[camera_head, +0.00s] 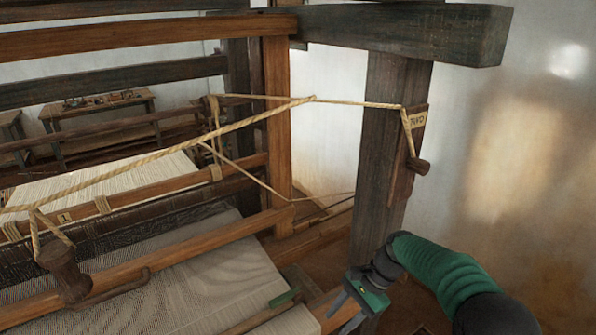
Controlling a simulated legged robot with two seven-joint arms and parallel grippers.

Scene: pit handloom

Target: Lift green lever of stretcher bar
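The green lever (285,298) is a small green piece at the upper right end of the stretcher bar (258,318). The stretcher bar is a thin wooden stick lying across the pale woven cloth (195,290), and its lower end runs out of the picture. The lever lies low, close along the bar. My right gripper (341,311) comes in from the lower right, just right of the lever and apart from it. Its grey fingers point down and left, look spread, and hold nothing visible. My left gripper is not in view.
A dark wooden post (378,190) stands behind my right gripper. Another roped handle (64,272) hangs at the lower left. A wooden beam (160,262) crosses above the cloth.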

